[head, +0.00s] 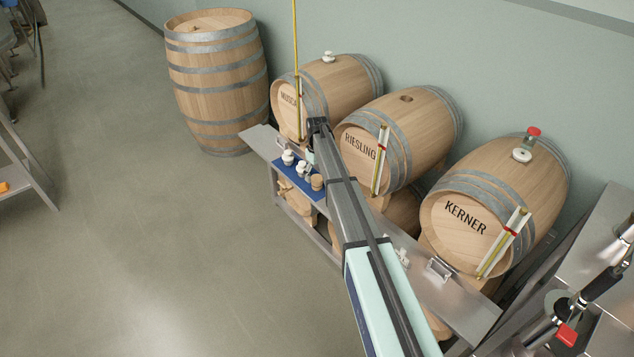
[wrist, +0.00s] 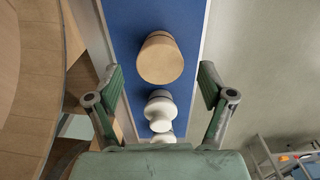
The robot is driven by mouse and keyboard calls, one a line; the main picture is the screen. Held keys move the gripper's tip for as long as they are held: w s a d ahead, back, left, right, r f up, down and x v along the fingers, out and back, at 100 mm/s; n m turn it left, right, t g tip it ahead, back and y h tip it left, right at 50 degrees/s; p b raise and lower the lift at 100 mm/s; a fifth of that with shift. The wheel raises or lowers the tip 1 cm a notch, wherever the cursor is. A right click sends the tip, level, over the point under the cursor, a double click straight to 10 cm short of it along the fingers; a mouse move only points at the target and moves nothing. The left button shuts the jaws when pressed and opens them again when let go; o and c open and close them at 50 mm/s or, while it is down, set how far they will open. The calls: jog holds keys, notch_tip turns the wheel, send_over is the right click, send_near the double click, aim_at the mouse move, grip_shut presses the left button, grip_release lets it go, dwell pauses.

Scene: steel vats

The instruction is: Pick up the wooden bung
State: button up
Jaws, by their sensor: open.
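The wooden bung (wrist: 161,58) is a pale brown, round, tapered plug on a blue mat (wrist: 122,30). In the head view the bung (head: 317,182) stands at the right end of the mat (head: 312,194), just left of my arm. In the wrist view my gripper (wrist: 158,75) is open and empty, with one finger on each side of the line of bungs. The wooden bung is ahead of the fingertips, roughly centred between them. I cannot tell the height gap between fingers and bung. My gripper is mostly hidden behind my arm in the head view.
White bungs (wrist: 159,112) stand in line behind the wooden one, nearer my palm. They also show in the head view (head: 288,157). Barrels marked Riesling (head: 415,125) and Kerner (head: 480,215) lie behind the narrow steel shelf (head: 463,303). Open floor (head: 170,240) is at left.

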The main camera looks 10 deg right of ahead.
jog(key=shift+f, duration=1.45)
jog(key=c, duration=1.2)
jog(key=shift+c, duration=0.2)
jog(key=shift+r, duration=0.15)
